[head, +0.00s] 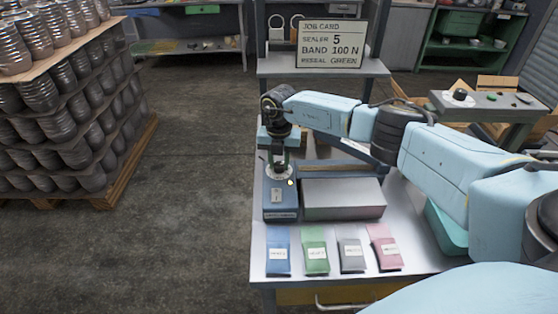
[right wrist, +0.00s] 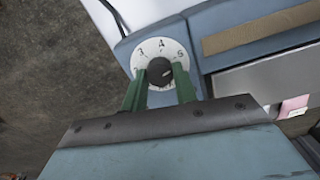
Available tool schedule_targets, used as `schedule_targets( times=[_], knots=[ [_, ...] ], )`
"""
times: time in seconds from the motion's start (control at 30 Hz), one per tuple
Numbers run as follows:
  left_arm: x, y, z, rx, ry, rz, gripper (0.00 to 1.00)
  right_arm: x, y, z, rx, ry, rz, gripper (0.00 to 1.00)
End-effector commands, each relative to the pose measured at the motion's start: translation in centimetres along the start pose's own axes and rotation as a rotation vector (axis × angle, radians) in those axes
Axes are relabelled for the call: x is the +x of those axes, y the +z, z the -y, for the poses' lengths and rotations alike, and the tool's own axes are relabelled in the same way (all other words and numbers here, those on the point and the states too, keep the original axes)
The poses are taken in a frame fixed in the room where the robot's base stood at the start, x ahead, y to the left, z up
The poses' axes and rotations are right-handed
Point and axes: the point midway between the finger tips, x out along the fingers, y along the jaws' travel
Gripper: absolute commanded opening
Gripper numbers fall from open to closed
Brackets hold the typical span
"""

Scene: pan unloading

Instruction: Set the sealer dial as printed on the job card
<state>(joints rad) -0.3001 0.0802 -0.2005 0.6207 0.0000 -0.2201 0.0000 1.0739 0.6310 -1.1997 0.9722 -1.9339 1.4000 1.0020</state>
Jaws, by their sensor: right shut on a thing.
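The job card (head: 331,44) stands at the back of the bench and reads SEALER 5, BAND 100 N, RESEAL GREEN. The blue sealer (head: 281,198) sits on the bench with a white numbered dial (head: 268,174) on top. In the right wrist view the dial (right wrist: 150,48) shows 3, 4 and 5 along its far edge around a dark knob (right wrist: 159,70). My right gripper (head: 280,166) points down at the dial; its green fingers, also in the right wrist view (right wrist: 160,82), are shut on the knob. I cannot tell which number the knob points at. My left gripper is out of view.
Blue (head: 278,260), green (head: 315,262), grey (head: 352,262) and pink (head: 386,258) pouches lie along the bench front. A grey-topped box (head: 343,196) adjoins the sealer. A pallet of stacked cans (head: 75,110) stands left across open floor.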

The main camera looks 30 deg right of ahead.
Motion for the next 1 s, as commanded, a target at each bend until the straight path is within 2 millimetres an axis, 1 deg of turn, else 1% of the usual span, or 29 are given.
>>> schedule_targets(
  times=[0.07, 0.1, 0.27, 0.53, 0.67, 0.77, 1.0],
  knots=[
    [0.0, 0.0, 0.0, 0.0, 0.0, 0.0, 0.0, 0.0, 0.0, 0.0, 0.0, 0.0, 0.0, 0.06],
    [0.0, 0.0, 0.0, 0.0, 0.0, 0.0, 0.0, 0.0, 0.0, 0.0, -0.001, 0.0, 0.0, 0.3],
    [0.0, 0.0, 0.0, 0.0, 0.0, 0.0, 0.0, 0.0, 0.0, 0.0, -0.001, 0.0, 0.0, 0.5],
    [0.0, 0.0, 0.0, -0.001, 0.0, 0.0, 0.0, -0.1, 0.0, 0.0, -0.002, 0.0, 0.0, 0.5],
    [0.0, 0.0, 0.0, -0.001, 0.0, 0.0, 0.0, -0.9, 0.0, -0.1, -0.002, 0.002, 0.001, 0.5],
    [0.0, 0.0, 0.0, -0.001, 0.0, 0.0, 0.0, -2.5, 0.1, 0.0, -0.003, 0.003, 0.003, 0.5],
    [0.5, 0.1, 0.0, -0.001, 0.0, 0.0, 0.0, -8.0, 0.1, -0.1, -0.003, 0.003, 0.004, 0.5]
  ],
)
